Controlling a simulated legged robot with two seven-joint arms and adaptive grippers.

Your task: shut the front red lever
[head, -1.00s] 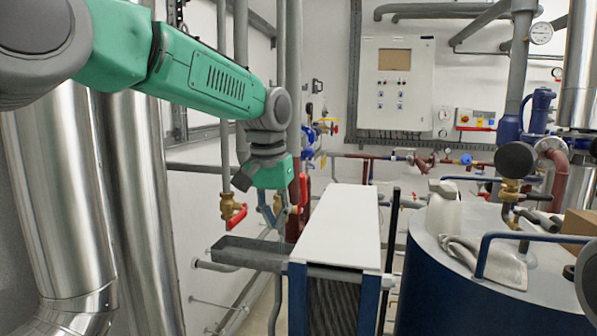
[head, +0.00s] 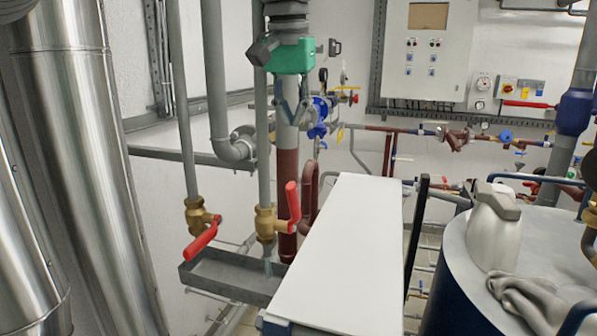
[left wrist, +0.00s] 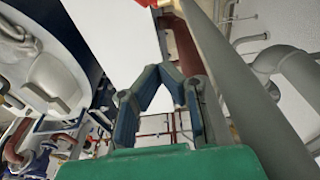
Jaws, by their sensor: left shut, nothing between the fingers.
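Two brass valves with red levers sit on vertical grey pipes in the head view. The left valve's red lever (head: 200,240) slants across its pipe, low over a grey trough. The right valve's red lever (head: 292,202) stands nearly upright, along its pipe. I cannot tell for certain which is the front one. My left gripper (head: 291,118) is above the right lever in the picture, pointing down, shut and empty, apart from both levers. Its fingers also meet in the left wrist view (left wrist: 163,72), where a bit of red shows at the top edge. My right gripper is not in view.
A white-topped plate exchanger (head: 345,250) stands right of the valves, with the grey trough (head: 225,275) beside it. Large shiny ducts (head: 70,150) fill the left side.

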